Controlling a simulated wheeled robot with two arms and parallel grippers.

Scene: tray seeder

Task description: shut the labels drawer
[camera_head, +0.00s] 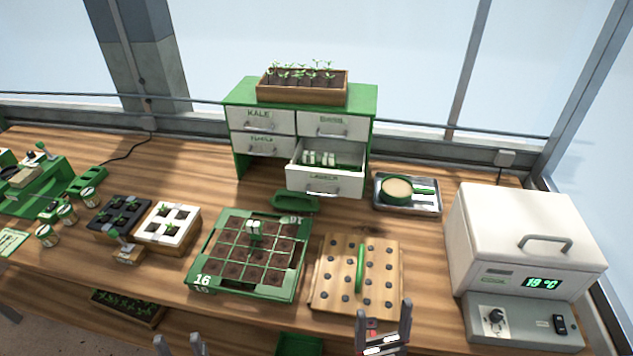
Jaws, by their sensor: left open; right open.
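The labels drawer (326,183) is the lower right drawer of a small green cabinet (240,160) with white drawer fronts. It stands pulled out toward me, with several white and green labels (318,159) inside. Its front has a grey bar handle and faces me. My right gripper (384,322) is at the bottom edge, right of the middle, open and empty, well in front of the drawer. My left gripper (179,345) shows only its fingertips at the bottom edge, apart and with nothing seen between them.
A green seed tray (203,257) and a wooden peg board (320,290) lie between my grippers and the cabinet. A green scoop-like dish (295,202) sits just before the drawer. A metal tray (407,207) is right of it. A white incubator (520,230) stands at the right.

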